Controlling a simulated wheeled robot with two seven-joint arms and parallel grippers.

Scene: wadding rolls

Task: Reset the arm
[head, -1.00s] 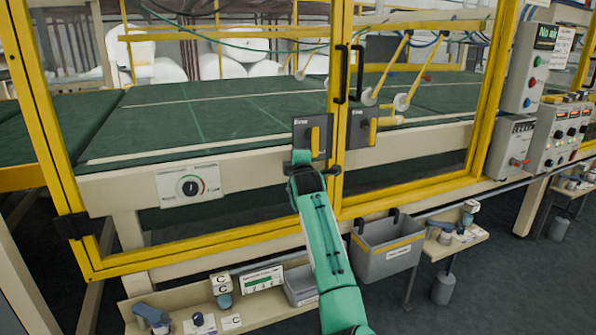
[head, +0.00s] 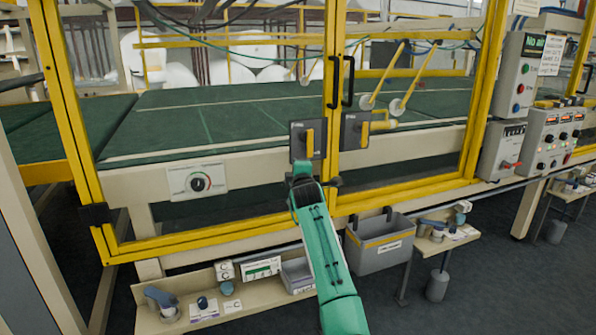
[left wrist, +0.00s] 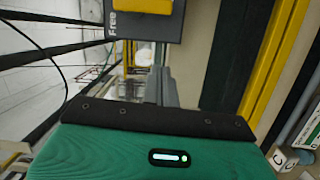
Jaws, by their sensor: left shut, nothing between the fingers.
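My left arm, teal with dark joints, rises from the bottom of the head view. Its left gripper (head: 301,168) is shut and empty, just below the left dark latch plate (head: 296,143). That plate carries an upright yellow handle (head: 310,141). In the left wrist view, the plate with the word "Free" (left wrist: 115,28) and its yellow handle (left wrist: 148,5) are at the top, beyond the gripper. The fingertips are small and hard to make out in the head view. My right gripper is not in view.
Yellow-framed clear doors (head: 335,100) stand ahead, with black pull handles (head: 348,82). A grey bin (head: 378,256) hangs at lower right. A low shelf (head: 240,304) holds small items. Control boxes (head: 515,85) are at right. Open floor lies at lower right.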

